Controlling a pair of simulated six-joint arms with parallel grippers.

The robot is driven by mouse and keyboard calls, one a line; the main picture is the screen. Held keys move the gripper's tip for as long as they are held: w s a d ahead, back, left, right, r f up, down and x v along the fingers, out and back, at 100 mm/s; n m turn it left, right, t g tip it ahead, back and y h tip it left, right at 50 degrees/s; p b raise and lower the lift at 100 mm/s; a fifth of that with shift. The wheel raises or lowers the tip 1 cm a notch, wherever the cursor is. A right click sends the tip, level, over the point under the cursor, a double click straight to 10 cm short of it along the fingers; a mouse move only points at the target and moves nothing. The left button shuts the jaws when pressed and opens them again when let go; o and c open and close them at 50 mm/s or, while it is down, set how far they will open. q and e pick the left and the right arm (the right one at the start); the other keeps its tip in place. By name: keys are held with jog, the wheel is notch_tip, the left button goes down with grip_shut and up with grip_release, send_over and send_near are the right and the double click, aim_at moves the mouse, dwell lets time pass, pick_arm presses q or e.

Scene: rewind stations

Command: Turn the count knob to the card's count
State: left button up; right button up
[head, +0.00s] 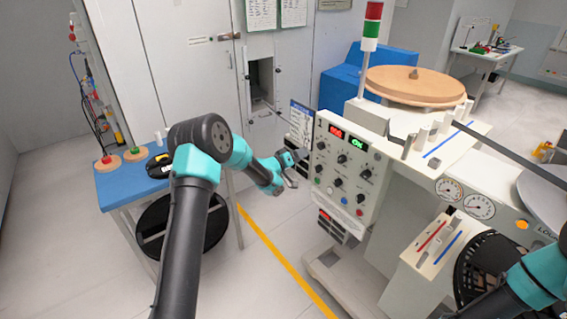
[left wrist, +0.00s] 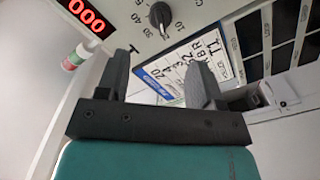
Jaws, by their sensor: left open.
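The control panel (head: 345,165) faces left and carries several black knobs, a red display (head: 335,131) and a green OK display. In the left wrist view, a black knob (left wrist: 160,16) with a numbered scale around it sits beside the red display (left wrist: 80,14), which reads 000. I take it for the count knob. The card (head: 300,118), white with a blue edge, stands at the panel's far side. In the left wrist view the card (left wrist: 178,75) is tilted and shows a 20 among its text. My left gripper (head: 296,168) is open and empty, just left of the panel, apart from the knobs.
A blue table (head: 128,187) with small pegged discs stands at the left. A signal tower (head: 371,30) and a brown turntable (head: 415,85) are above and behind the panel. Dials and levers lie at the right. The floor with a yellow line (head: 285,262) is clear.

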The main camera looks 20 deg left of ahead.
pick_arm(q)
jog(key=v, duration=0.7)
jog(key=shift+s, duration=0.25)
jog(key=shift+a, duration=0.1)
jog(key=s+d+f+g+y, duration=0.2)
jog(key=s+d+f+g, duration=0.2)
jog(key=s+f, duration=0.5)
jog(key=s+d+f+g+y, duration=0.2)
jog(key=s+d+f+g, duration=0.15)
jog(key=s+f, duration=0.6)
jog(key=s+d+f+g, duration=0.1)
jog(key=s+f+g, duration=0.1)
jog(key=s, duration=0.5)
jog(key=s+d+f+m+g, duration=0.1)
jog(key=s+d+f+g, duration=0.1)
jog(key=s, duration=0.5)
jog(key=s+d+f+g, duration=0.1)
jog(key=s+f+g, duration=0.2)
jog(key=s, duration=0.4)
jog(key=shift+d+y, duration=0.4)
jog(key=shift+w+g, duration=0.15)
jog(key=shift+g, duration=0.1)
